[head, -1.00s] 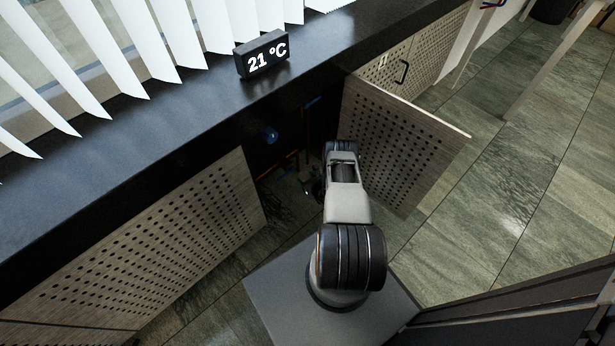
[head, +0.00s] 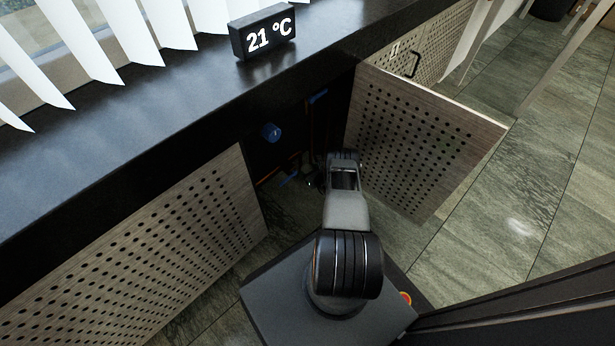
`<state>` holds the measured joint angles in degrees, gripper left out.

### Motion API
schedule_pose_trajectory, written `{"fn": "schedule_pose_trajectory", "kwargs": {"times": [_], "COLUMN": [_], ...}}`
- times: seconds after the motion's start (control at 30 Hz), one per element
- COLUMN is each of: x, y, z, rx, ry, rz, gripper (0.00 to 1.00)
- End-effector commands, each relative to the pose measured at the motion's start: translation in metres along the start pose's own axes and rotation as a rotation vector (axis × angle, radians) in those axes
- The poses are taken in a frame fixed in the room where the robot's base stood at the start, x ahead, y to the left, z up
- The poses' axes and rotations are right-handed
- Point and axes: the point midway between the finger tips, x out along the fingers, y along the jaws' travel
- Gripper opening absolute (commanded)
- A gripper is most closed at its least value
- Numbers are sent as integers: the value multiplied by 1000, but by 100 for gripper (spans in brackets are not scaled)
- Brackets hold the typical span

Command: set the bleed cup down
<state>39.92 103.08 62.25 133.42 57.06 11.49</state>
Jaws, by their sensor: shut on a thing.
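My arm reaches down into the dark open cabinet below the black sill. Only a small part of my gripper (head: 311,183) shows, a dark shape with pale glints just left of the arm's far end. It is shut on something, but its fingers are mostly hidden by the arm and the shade. I cannot make out the bleed cup's outline; the cup is hidden or too dark there. Inside the cabinet are a blue knob (head: 271,132), a blue handle (head: 318,97) and copper-coloured pipes (head: 310,122), all beyond my gripper.
A perforated door (head: 420,140) stands open close on the right of my arm. Another perforated panel (head: 150,240) is on the left. The black sill (head: 130,130) carries a 21 °C display (head: 263,32), with white blinds behind. Tiled floor (head: 530,170) is clear at the right.

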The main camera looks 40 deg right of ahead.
Motion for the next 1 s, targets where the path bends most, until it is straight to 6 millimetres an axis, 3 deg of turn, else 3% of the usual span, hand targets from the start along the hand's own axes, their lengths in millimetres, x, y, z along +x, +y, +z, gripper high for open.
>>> {"fn": "schedule_pose_trajectory", "kwargs": {"times": [0.3, 0.77, 0.8, 1.0], "x": [17, 18, 18, 17], "y": [-3, -3, -4, -4], "z": [-36, -38, -38, -38], "rx": [0, 0, 0, 1], "ry": [0, 1, 1, 1], "rz": [-1, -2, -2, -3], "gripper": [39, 39, 66, 85]}}
